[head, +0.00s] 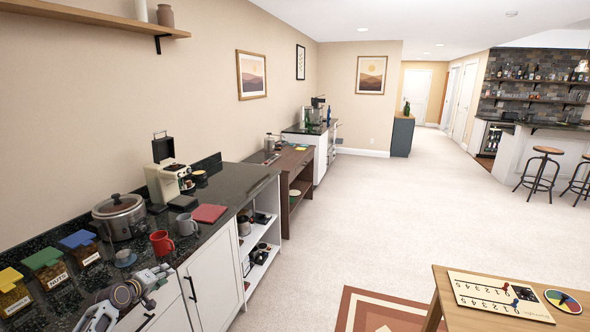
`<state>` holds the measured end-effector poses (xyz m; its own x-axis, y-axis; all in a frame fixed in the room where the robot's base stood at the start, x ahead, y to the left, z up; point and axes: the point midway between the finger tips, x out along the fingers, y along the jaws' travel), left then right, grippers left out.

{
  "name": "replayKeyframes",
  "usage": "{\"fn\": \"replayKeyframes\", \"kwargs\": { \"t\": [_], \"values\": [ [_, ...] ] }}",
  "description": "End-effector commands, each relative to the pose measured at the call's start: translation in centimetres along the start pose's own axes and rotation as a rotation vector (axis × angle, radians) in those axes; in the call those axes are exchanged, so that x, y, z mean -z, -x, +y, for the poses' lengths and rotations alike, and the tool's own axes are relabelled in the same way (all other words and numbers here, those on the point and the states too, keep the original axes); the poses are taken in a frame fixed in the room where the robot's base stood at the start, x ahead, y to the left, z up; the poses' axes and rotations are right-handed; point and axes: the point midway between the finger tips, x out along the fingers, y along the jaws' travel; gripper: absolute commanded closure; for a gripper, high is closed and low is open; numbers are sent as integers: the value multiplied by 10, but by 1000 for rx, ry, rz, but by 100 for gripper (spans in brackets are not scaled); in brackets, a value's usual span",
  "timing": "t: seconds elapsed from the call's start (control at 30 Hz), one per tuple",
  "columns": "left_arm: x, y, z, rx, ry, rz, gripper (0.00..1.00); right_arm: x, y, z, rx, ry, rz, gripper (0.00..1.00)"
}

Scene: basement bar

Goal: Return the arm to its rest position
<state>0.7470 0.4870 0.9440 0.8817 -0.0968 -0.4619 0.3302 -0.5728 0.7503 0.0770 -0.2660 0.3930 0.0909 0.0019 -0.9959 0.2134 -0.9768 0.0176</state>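My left arm comes in at the bottom left of the head view, with grey and purplish links. My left gripper (158,277) is over the front edge of the dark counter (240,188), above the white cabinets. It is small in the picture, and I cannot tell whether its fingers are open or shut. I see no object clearly between them. A small blue-grey cup (124,258) stands a little behind it, apart from it. My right gripper is not in view.
A coffee machine (168,181) is farther back. A wooden table (463,318) with game boards is at lower right. The carpet between is mostly clear.

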Motion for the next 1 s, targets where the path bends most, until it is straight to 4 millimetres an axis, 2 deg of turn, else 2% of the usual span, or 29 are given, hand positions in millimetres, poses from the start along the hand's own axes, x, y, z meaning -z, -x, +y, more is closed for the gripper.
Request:
{"fn": "replayKeyframes", "kwargs": {
  "t": [0.03, 0.1, 0.47, 0.77, 1.0],
  "values": [
    [-16, -4, -19, 28, -15, -11, 68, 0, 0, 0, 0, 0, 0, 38],
    [-35, -8, -43, 66, -41, -24, 68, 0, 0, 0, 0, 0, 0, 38],
    [-140, -12, -161, 236, -192, -110, 68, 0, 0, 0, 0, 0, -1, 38],
    [-235, 8, -252, 355, -331, -213, 68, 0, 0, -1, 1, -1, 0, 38],
    [-312, 38, -316, 429, -451, -312, 68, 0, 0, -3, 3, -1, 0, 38]
  ]
}}
